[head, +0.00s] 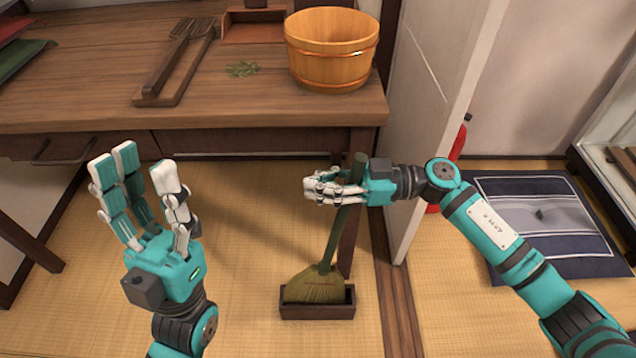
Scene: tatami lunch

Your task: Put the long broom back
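The broom has a dark green handle (331,235) and a straw-coloured brush head (315,286). It stands nearly upright, leaning slightly, with its brush in or just behind a small dark wooden box (318,308) on the tatami floor; the exact contact at the bottom is hidden by the box front. My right gripper (335,189) is shut around the upper handle, its fingers pointing left. My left gripper (142,185) is open and empty, fingers up, left of the broom and in front of the table.
A wooden table (240,120) carries a wooden tub (332,50), a rack with a spatula (178,60) and green leaves (241,69). A white panel (425,110) stands right of the broom. A blue mat (545,225) lies at the right. Floor left of the box is clear.

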